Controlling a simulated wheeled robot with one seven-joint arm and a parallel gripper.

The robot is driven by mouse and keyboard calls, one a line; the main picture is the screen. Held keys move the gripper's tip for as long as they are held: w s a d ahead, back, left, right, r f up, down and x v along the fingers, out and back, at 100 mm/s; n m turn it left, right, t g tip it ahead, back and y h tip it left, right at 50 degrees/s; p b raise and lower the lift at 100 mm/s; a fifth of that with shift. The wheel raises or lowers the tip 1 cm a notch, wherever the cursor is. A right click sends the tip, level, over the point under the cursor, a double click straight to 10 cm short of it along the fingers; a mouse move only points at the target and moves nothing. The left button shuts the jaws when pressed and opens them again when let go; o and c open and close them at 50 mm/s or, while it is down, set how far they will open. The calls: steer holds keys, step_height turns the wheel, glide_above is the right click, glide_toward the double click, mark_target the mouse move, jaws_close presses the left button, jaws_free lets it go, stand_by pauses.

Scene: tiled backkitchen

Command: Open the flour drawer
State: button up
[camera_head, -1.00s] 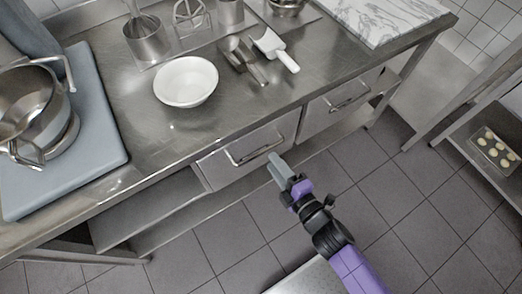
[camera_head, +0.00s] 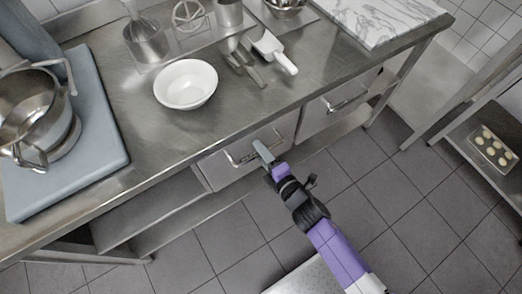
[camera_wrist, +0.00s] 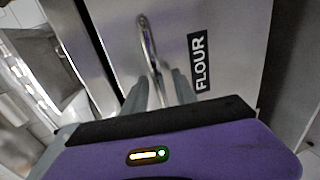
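The flour drawer (camera_head: 222,172) is the left of two steel drawers under the worktop, and it looks shut. In the wrist view its front (camera_wrist: 215,20) bears a black label reading FLOUR (camera_wrist: 199,62). Its bar handle (camera_wrist: 146,35) runs down between the two fingers of my gripper (camera_wrist: 160,88), which stand apart on either side of it. In the head view my gripper (camera_head: 263,153) is at the right part of the handle (camera_head: 236,160). Whether a finger touches the bar is hard to tell.
A second drawer (camera_head: 318,118) with a like handle is to the right. On the worktop above are a white bowl (camera_head: 186,84), scoops (camera_head: 272,50) and a pot (camera_head: 36,115) on a grey board.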

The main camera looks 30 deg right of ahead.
jaws_close()
stand_by(1.4)
